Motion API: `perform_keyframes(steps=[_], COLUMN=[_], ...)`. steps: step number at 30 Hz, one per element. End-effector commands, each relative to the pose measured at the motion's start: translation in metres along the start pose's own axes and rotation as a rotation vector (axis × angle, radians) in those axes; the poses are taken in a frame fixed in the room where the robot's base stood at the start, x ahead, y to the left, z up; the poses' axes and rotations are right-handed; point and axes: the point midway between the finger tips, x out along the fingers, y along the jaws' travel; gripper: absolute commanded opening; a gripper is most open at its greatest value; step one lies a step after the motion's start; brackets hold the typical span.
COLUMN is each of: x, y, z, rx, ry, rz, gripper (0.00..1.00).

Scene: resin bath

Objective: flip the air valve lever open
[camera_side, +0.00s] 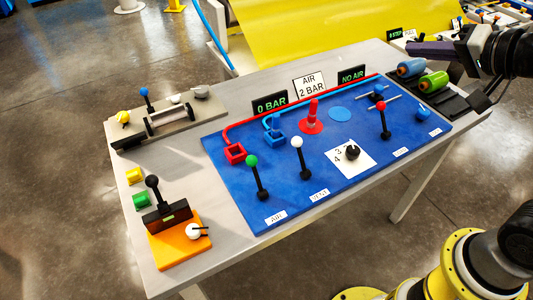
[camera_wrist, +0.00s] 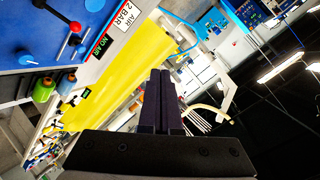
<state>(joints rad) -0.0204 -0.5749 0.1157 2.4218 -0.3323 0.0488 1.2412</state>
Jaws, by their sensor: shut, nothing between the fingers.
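The air valve lever is a black stick with a green ball (camera_side: 252,161), standing near the front left of the blue panel (camera_side: 225,170) behind a label reading AIR (camera_side: 275,217). It looks close to upright, with a slight lean. My gripper (camera_side: 409,49) is at the upper right in the side view, above the far right end of the table and well away from the lever. In the wrist view my gripper (camera_wrist: 163,75) has its two dark fingers together with nothing between them. The green lever cannot be made out in the wrist view.
A white-ball lever (camera_side: 297,143), a black knob (camera_side: 352,152) and a red-ball lever (camera_side: 382,107) stand on the panel. Signs read 0 BAR (camera_side: 270,104), AIR 2 BAR (camera_side: 309,82) and NO AIR (camera_side: 352,75). Green and blue rollers (camera_side: 433,82) lie below my gripper.

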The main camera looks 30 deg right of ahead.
Motion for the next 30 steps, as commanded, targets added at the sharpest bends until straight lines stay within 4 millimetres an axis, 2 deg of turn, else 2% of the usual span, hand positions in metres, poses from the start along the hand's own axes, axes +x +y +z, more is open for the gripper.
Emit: perform_keyframes(steps=[1, 5, 8, 11, 14, 17, 21, 25, 30], x=[0.013, 0.043, 0.066, 0.089, 0.108, 0.122, 0.136, 0.145, 0.149], y=[-0.007, -0.030, -0.044, -0.054, -0.057, -0.051, -0.030, -0.005, 0.012], z=[0.004, 0.018, 0.039, 0.069, 0.109, 0.150, 0.199, 0.230, 0.248], rx=[0.052, 0.198, 0.317, 0.442, 0.567, 0.664, 0.717, 0.718, 0.725], ry=[-0.011, -0.066, -0.151, -0.275, -0.428, -0.575, -0.718, -0.772, -0.793], rz=[-0.034, -0.139, -0.207, -0.255, -0.269, -0.248, -0.179, -0.098, -0.042], gripper=[0.00, 0.00, 0.00, 0.00, 0.00, 0.00, 0.00, 0.00, 0.00])
